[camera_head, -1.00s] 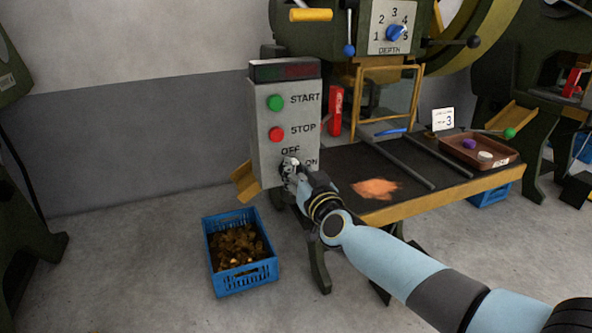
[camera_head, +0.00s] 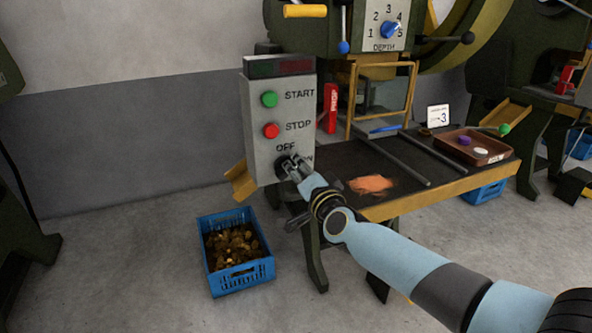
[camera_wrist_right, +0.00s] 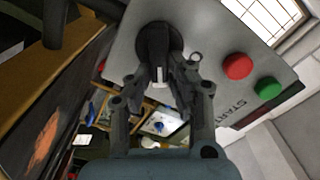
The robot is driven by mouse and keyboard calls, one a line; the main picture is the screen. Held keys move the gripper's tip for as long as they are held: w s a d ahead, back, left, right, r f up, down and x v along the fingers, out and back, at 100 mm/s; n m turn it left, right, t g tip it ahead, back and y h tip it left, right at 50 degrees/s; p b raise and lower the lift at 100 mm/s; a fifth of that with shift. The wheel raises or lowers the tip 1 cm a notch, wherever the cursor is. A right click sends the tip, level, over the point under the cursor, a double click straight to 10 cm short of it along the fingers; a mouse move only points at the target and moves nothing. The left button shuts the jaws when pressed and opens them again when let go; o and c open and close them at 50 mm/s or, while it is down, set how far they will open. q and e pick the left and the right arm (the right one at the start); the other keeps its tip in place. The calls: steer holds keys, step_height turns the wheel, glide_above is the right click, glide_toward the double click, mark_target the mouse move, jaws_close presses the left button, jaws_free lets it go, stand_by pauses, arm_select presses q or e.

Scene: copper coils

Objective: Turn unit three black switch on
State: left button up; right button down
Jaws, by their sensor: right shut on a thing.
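The control box (camera_head: 258,128) of the unit marked 3 is grey, with a green START button (camera_head: 269,99), a red STOP button (camera_head: 271,130) and OFF and ON lettering below. The black switch (camera_wrist_right: 159,42) is a round knob with a pale mark, seen in the right wrist view. In the head view it is partly covered by my right gripper (camera_head: 289,168). My right gripper, also in the right wrist view (camera_wrist_right: 168,85), is shut on the switch. My left gripper is not in view.
A blue crate (camera_head: 243,281) of copper-coloured pieces stands on the floor below the box. The work table (camera_head: 400,160) with metal rails and a brown tray (camera_head: 507,153) is to the right. A sign with 3 (camera_head: 438,116) stands on it. Open floor lies at left.

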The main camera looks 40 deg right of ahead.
steer(key=m+b, duration=0.1)
steer(key=m, duration=0.2)
steer(key=f+m, duration=0.1)
steer(key=m, duration=0.2)
steer(key=shift+d+f+b, duration=0.1)
steer(key=shift+d+b, duration=0.05)
steer(key=shift+b, duration=0.25)
steer(key=shift+m, duration=0.4)
steer(key=c, duration=1.2)
jaws_free()
steer(key=shift+c, duration=0.2)
steer(key=v, duration=1.2)
